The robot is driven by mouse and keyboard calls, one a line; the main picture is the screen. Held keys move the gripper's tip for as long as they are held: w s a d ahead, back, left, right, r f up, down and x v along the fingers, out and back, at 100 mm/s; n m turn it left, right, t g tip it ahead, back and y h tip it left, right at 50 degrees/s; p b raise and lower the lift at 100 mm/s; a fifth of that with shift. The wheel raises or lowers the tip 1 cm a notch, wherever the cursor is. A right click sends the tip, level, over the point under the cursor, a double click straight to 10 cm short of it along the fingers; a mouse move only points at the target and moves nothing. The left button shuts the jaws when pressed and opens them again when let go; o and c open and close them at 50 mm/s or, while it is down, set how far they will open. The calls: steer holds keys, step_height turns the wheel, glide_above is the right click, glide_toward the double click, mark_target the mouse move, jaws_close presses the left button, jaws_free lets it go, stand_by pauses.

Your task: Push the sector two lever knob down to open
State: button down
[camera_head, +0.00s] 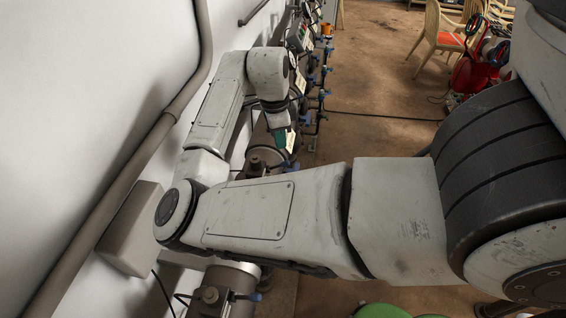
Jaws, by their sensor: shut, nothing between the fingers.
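The manifold (311,112) runs along the foot of the left wall, with several blue lever knobs (323,93) on dark pipes. I cannot tell from this view which knob belongs to sector two. My gripper (282,136) hangs from my wrist, pointing down, close to the near part of the manifold's row. It is shut and holds nothing. A small white tag (290,141) shows beside its tip. The gripper and my arm hide part of the valves behind them. I cannot tell whether the gripper touches a knob.
A grey pipe (187,93) and a box (130,228) are on the left wall. A metal cylinder (232,277) with a valve is below my arm. Chairs (440,38) and red equipment (478,70) stand at the back right. The brown floor between is mostly clear.

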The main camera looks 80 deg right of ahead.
mark_target(282, 163)
steer(key=f+b, duration=0.3)
steer(key=f, duration=0.1)
steer(key=f+b, duration=0.2)
steer(key=f, duration=0.1)
steer(key=shift+s+d+b, duration=0.2)
steer(key=shift+s+b, duration=0.1)
stand_by(0.3)
steer(key=shift+f+b, duration=1.35)
steer(key=shift+f, duration=0.85)
steer(key=shift+r, duration=0.1)
steer(key=shift+w+a+r+p, duration=0.15)
steer(key=shift+w+a, duration=0.1)
steer(key=shift+w, duration=0.2)
steer(key=shift+w+a+r+p, duration=0.1)
steer(key=shift+w+a+r, duration=0.1)
steer(key=shift+w, duration=0.25)
steer(key=shift+w+a+r+p, duration=0.15)
steer(key=shift+w+a, duration=0.1)
steer(key=shift+w, duration=0.2)
